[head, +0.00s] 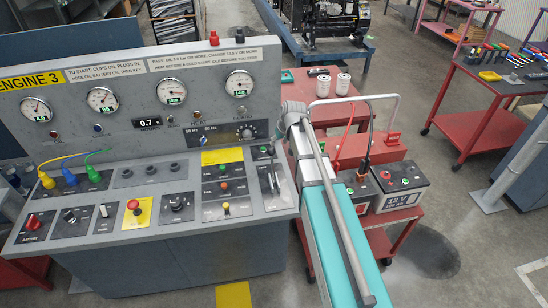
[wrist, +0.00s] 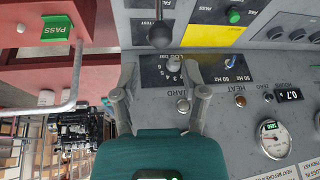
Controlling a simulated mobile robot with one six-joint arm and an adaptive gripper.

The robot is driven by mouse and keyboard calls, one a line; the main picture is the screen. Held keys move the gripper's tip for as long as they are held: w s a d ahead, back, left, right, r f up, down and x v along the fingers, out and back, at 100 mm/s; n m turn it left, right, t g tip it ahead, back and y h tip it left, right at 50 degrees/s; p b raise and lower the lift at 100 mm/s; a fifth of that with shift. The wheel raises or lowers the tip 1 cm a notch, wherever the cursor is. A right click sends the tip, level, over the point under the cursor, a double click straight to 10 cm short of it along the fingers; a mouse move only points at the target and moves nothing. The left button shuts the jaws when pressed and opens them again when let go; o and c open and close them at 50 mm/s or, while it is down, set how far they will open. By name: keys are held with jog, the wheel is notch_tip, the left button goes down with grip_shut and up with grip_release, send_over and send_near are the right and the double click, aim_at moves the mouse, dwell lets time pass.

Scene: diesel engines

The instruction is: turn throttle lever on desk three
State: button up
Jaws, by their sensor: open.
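The throttle lever is on a dark slotted plate (head: 272,182) at the right end of the Engine 3 desk (head: 150,225). What looks like its black ball knob (wrist: 160,34) is at top centre in the wrist view, on a pale stem. My gripper (wrist: 160,92) is open and empty, its two fingers spread to left and right. The knob appears beyond the fingertips, midway between them in the picture, and no contact shows. In the head view my wrist is by the desk's right end, but I cannot make out the fingers.
A dark load dial (wrist: 172,72) sits on the upright panel near the fingertips. Gauges, switches and coloured plugs (head: 70,178) fill the desk leftward. A red cart with a 12 V battery (head: 403,188) stands to the right. A red tool table (head: 490,110) is farther right, with open floor between.

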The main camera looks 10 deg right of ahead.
aim_at(272, 156)
jog(key=shift+b+x, duration=6.25)
jog(key=shift+x, duration=0.6)
jog(key=shift+c, duration=0.2)
